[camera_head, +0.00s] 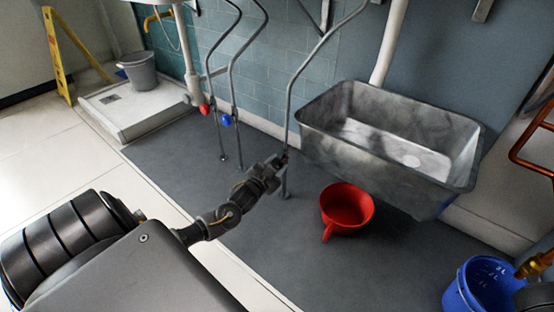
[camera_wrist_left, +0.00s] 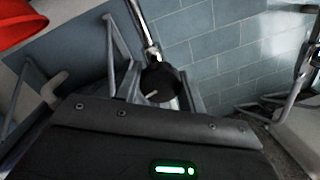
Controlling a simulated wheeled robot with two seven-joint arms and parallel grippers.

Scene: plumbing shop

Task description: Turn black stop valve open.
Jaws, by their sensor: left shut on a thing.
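The black stop valve (camera_wrist_left: 160,80) is a dark round handle with a pale mark, on a chrome pipe in the left wrist view. In the head view it is a small dark spot (camera_head: 283,154) on the grey pipe left of the metal sink, partly hidden by my gripper. My left gripper (camera_head: 277,165) reaches it from the lower left and is shut on it. In the left wrist view the handle sits between the two grey fingers. The exact contact is hard to see. My right gripper is not in view.
The metal sink (camera_head: 328,118) hangs just right of the valve. Red (camera_head: 204,109) and blue (camera_head: 226,120) valve handles are on pipes to the left. A blue bucket (camera_head: 457,297) is at lower right.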

